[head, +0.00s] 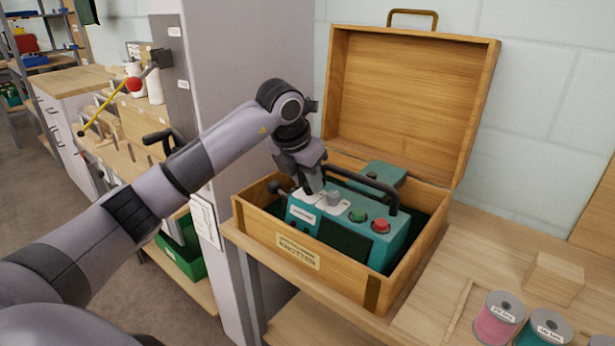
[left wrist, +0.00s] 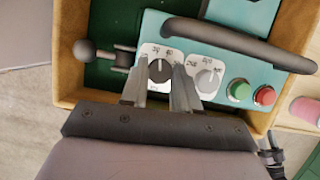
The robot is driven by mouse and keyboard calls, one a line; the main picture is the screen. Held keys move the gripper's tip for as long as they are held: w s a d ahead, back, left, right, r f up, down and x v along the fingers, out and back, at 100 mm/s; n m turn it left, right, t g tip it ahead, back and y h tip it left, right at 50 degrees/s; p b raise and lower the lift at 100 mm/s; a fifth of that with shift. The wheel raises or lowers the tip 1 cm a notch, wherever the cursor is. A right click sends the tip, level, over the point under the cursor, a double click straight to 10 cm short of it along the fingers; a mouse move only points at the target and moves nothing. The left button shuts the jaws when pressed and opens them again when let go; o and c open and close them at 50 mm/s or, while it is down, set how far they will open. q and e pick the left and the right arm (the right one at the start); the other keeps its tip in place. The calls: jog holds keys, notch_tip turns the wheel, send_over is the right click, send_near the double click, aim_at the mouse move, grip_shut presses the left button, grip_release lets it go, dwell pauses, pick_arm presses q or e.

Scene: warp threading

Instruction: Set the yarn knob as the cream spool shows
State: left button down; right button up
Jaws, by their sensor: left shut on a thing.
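A teal knotter machine (head: 345,220) sits in an open wooden case (head: 300,255). My left gripper (head: 312,188) reaches down to its top panel. In the left wrist view my left gripper (left wrist: 160,78) is shut on a dark knob (left wrist: 158,71), one finger on each side. The knob has a white dial around it with small figures, some hidden by the fingers. A grey knob (left wrist: 207,79) on a second white dial is just right of it. At the bottom right a pale spool (head: 602,341) is cut off by the frame edge; its label is unreadable. My right gripper is not in view.
A green button (head: 357,215) and a red button (head: 380,226) are right of the knobs. A dark handle (head: 362,182) arches over the machine. Pink (head: 497,318) and teal (head: 543,328) spools and a wooden block (head: 553,278) stand on the bench to the right.

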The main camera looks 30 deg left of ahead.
pick_arm(q)
jog(key=m+h+p, duration=0.1)
jog(key=m, duration=0.2)
jog(key=shift+a+r, duration=0.1)
jog(key=shift+a, duration=0.1)
jog(key=m+h+p, duration=0.1)
jog(key=m, duration=0.2)
jog(key=shift+w, duration=0.1)
jog(key=m+g+h+p, duration=0.1)
jog(key=m, duration=0.1)
jog(key=shift+w+a+m, duration=0.1)
jog(key=shift+m, duration=0.3)
jog(key=m+g+h+p, duration=0.1)
jog(key=m, duration=0.1)
jog(key=shift+m, duration=0.3)
jog(key=shift+w+a+m+g, duration=0.15)
jog(key=shift+m+g, duration=0.45)
jog(key=shift+m, duration=1.1)
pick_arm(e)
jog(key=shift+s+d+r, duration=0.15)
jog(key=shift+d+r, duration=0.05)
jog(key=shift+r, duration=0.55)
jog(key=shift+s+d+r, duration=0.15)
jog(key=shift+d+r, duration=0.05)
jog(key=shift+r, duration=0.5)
pick_arm(q)
jog(key=c, duration=0.8)
grip_release()
